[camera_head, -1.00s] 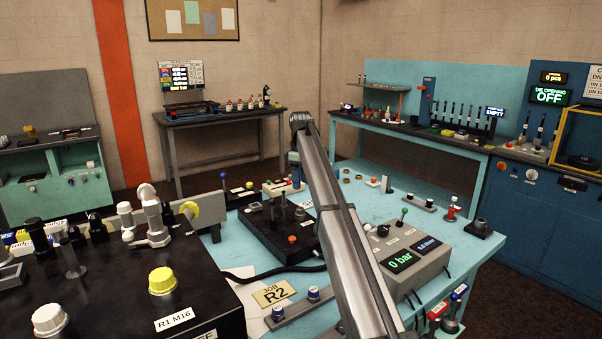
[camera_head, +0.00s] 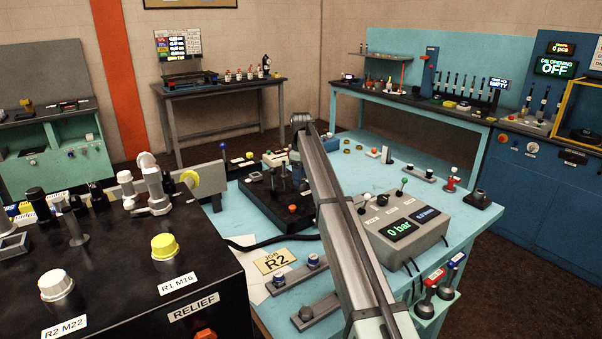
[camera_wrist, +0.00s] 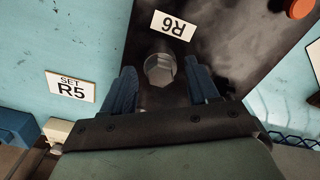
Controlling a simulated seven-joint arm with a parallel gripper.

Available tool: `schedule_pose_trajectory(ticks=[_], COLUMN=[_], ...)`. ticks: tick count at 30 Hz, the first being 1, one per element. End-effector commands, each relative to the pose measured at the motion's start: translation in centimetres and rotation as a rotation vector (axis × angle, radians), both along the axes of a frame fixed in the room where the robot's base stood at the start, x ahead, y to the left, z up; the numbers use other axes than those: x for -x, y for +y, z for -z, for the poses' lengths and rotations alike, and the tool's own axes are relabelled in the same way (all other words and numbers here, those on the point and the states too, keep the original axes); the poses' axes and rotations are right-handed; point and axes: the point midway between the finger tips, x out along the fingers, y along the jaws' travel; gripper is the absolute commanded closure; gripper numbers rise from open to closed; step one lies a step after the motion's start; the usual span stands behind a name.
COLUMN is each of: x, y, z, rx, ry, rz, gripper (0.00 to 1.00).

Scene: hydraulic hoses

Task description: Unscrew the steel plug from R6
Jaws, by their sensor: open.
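The steel plug (camera_wrist: 160,68) shows in the wrist view as a bright hex head, just below the white R6 label (camera_wrist: 173,26), which reads upside down. It sits on a dark block (camera_wrist: 228,42). My gripper (camera_wrist: 163,84) is open, with one blue finger on each side of the plug. The plug's head lies between the fingers, near their tips; I cannot tell whether either finger touches it. In the head view the dark block (camera_head: 255,191) stands on the blue bench, and my arm hides part of that area.
An orange-red button (camera_wrist: 300,9) is on the dark block. A SET R5 label (camera_wrist: 72,87) lies on the blue surface at left. In the head view, a grey pressure box (camera_head: 400,222) reading 0 bar stands right of my arm. A large black relief block (camera_head: 110,270) fills the front left.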

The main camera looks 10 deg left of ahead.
Motion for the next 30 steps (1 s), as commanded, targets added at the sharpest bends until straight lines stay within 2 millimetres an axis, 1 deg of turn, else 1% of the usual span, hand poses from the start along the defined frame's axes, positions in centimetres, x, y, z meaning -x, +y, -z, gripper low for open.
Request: schedule_pose_trajectory(ticks=[5,24,28,30], x=[0.00,-0.01,-0.01,-0.02], y=[0.00,0.01,0.01,0.00], z=[-0.01,-0.04,-0.04,-0.04], rx=[0.000,0.000,0.000,0.000], ry=[0.000,0.000,0.000,0.000], rz=[0.000,0.000,-0.009,-0.043], gripper=[0.41,1.00,1.00,1.00])
